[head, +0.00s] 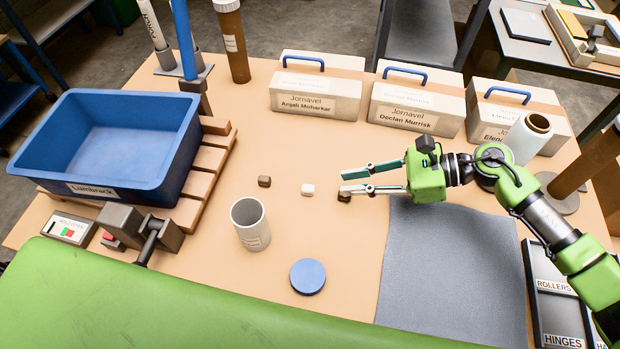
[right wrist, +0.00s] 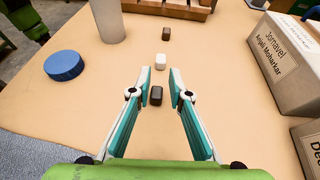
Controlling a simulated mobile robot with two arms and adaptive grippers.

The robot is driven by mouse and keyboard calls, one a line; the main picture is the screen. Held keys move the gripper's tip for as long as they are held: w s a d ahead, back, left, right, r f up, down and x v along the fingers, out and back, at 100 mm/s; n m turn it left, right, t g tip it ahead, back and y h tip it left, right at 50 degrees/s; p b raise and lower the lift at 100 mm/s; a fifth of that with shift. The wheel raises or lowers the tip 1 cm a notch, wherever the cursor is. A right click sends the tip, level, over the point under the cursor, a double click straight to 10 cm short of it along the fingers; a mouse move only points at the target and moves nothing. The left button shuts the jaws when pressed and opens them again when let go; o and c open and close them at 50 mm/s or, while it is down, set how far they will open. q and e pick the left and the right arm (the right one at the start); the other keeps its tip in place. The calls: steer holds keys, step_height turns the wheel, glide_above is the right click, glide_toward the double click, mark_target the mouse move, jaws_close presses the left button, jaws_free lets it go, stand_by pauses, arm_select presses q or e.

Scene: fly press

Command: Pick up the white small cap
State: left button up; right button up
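The white small cap (head: 307,189) lies on the tan tabletop between two small dark brown caps, one on its left (head: 264,181) and one on its right (head: 344,196). In the right wrist view the white cap (right wrist: 160,61) is just beyond my fingertips, with the nearer brown cap (right wrist: 155,96) between my fingers and the other brown cap (right wrist: 166,33) farther off. My right gripper (head: 343,182) is open and empty, reaching in from the right, to the right of the white cap and apart from it. My left gripper is not in view.
A grey cylinder (head: 250,226) and a blue disc (head: 308,276) stand in front of the caps. A blue bin (head: 172,186) is on the left. Several labelled boxes, one marked Anjali Moharkar (head: 316,100), line the back. A grey mat (head: 450,265) covers the right front.

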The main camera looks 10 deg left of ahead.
mark_target(307, 187)
steer(key=p+x, duration=0.1)
steer(key=x, duration=0.3)
steer(key=shift+a, duration=0.35)
steer(key=shift+a+f, duration=0.25)
steer(key=shift+a, duration=0.15)
steer(key=p+x, duration=0.2)
steer(key=x, duration=0.2)
steer(key=shift+a+f+p, duration=0.1)
steer(key=shift+a+p, duration=0.15)
steer(key=shift+p, duration=0.1)
steer(key=shift+a+f, duration=0.2)
steer(key=c, duration=0.4)
steer(key=shift+r, duration=0.1)
